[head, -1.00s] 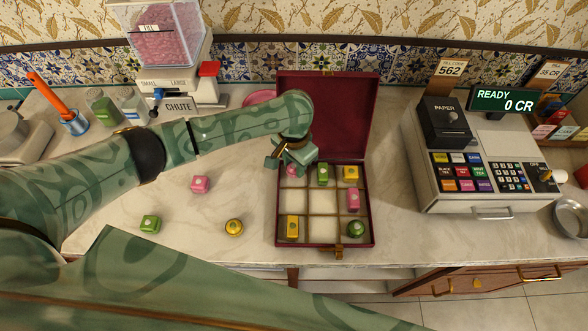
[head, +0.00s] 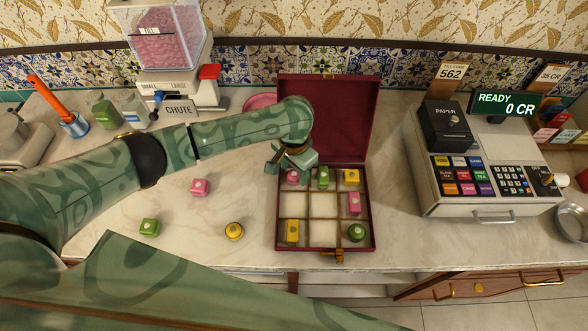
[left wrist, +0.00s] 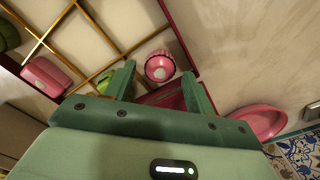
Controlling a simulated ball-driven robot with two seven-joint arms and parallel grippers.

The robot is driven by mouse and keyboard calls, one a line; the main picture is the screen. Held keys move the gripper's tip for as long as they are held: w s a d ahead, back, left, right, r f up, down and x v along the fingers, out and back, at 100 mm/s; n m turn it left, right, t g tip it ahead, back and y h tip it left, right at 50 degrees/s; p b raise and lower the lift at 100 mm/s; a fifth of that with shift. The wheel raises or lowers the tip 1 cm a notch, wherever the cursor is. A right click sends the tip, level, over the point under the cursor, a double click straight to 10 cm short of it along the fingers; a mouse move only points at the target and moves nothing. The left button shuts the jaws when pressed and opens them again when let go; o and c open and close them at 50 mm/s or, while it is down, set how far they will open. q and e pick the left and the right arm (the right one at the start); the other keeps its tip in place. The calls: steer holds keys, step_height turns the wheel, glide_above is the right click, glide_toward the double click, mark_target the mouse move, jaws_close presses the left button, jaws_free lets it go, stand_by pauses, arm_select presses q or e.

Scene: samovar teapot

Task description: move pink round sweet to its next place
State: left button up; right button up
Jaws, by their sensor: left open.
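The pink round sweet (head: 293,178) sits in the back left compartment of the red box (head: 326,249), partly hidden by my left gripper in the head view. My left gripper (head: 288,167) is open and hangs above that compartment. In the left wrist view the pink round sweet (left wrist: 160,67) shows whole, just beyond and between the spread fingertips of my left gripper (left wrist: 158,78). No finger visibly touches it. My right gripper is not in view.
The box also holds a green sweet (head: 323,177), a yellow one (head: 351,177), a pink block (head: 354,204), a yellow block (head: 292,231) and a round green one (head: 356,232). Loose pink (head: 200,187), green (head: 149,227) and yellow (head: 234,231) sweets lie left. The lid (head: 335,120) stands open behind.

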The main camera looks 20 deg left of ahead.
mark_target(294, 174)
arm_select(q)
step_height(294, 174, up, 11)
steer(key=p, duration=0.4)
